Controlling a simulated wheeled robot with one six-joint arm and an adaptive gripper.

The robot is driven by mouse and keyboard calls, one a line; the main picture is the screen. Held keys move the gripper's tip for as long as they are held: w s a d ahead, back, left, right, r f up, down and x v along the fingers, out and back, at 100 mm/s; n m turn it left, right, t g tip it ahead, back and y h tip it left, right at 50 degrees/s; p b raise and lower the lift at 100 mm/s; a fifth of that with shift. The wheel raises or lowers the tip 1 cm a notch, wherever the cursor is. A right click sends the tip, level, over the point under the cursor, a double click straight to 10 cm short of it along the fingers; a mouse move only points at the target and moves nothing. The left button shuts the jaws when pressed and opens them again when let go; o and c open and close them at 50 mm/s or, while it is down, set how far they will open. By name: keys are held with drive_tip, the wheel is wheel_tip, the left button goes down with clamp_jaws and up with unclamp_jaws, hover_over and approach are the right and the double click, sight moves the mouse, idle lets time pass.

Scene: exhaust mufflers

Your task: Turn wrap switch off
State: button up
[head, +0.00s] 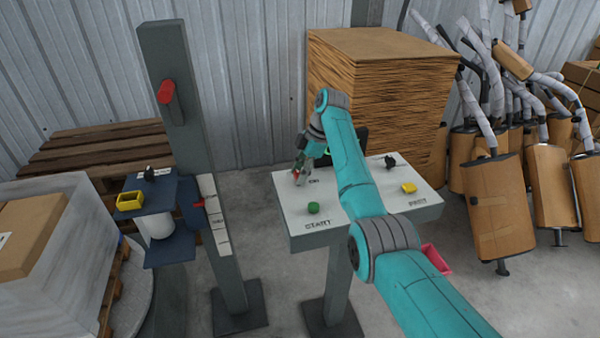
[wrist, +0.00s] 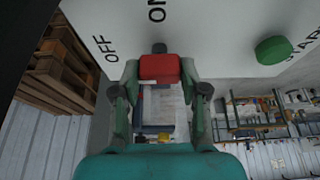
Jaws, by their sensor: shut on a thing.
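The red wrap switch (wrist: 160,68) sits on the white control panel (wrist: 215,25), near the printed words OFF and ON. In the wrist view, my gripper (wrist: 160,88) has one finger on each side of the red switch and is shut on it. In the head view, my gripper (head: 300,172) is at the panel's left end, with a bit of the red switch (head: 295,175) showing beside it. The ON word is visible there; OFF is hidden in that view. I cannot tell exactly which word the switch points to.
A green START button (head: 313,208), a yellow button (head: 409,188) and a black knob (head: 389,161) stand on the same panel. A grey post (head: 185,100) with a red handle (head: 166,92) rises to the left. A cardboard stack (head: 375,90) stands behind, wrapped mufflers (head: 500,205) to the right.

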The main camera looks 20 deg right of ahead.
drive_tip(key=o, duration=1.1)
drive_tip(key=shift+o, duration=0.2)
drive_tip(key=v, duration=0.7)
drive_tip(key=shift+r, duration=0.2)
drive_tip(key=shift+w+d, duration=0.1)
drive_tip(key=shift+d, duration=0.05)
